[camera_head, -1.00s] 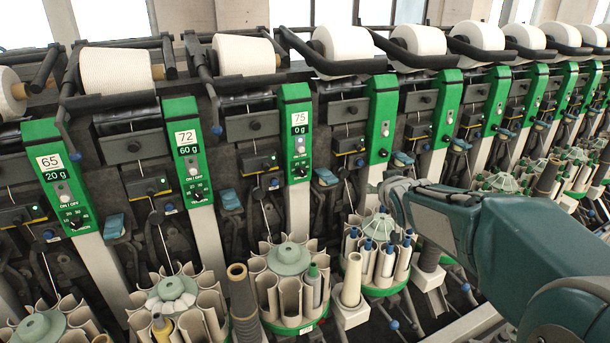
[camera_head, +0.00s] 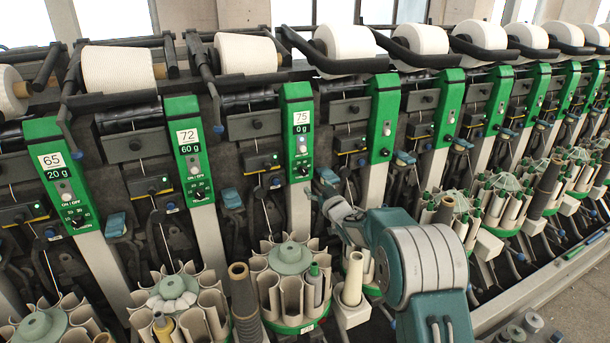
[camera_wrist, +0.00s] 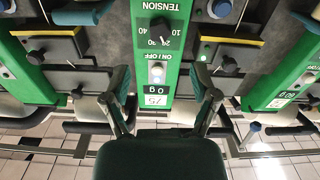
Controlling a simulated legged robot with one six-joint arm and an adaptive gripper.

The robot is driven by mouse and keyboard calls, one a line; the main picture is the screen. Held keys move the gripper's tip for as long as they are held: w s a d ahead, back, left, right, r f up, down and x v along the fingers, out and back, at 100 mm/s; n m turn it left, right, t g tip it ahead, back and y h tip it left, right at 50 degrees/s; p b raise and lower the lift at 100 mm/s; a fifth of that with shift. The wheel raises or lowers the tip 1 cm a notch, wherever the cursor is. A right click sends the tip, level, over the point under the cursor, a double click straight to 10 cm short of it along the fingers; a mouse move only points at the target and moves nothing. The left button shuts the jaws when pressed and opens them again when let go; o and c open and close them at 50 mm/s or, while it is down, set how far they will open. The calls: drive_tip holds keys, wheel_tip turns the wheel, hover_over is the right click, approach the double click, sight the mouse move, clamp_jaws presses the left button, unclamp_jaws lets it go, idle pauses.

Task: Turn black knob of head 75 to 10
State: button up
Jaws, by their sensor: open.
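The black knob of head 75 (camera_head: 303,170) sits low on that head's green panel (camera_head: 295,98), which reads 75 and 0 g. In the upside-down wrist view the black knob (camera_wrist: 158,29) shows at the top, under the word TENSION, with numbers around its dial.
Head 72's panel (camera_head: 187,150) with 60 g and head 65's panel (camera_head: 60,175) with 20 g stand to the left. Bobbin magazines (camera_head: 290,260) stand below the heads. White yarn cones (camera_head: 243,54) lie along the top. Free floor (camera_head: 575,285) shows at the lower right.

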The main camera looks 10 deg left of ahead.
sight(305, 173)
drive_tip(key=shift+x, duration=4.55)
clamp_jaws()
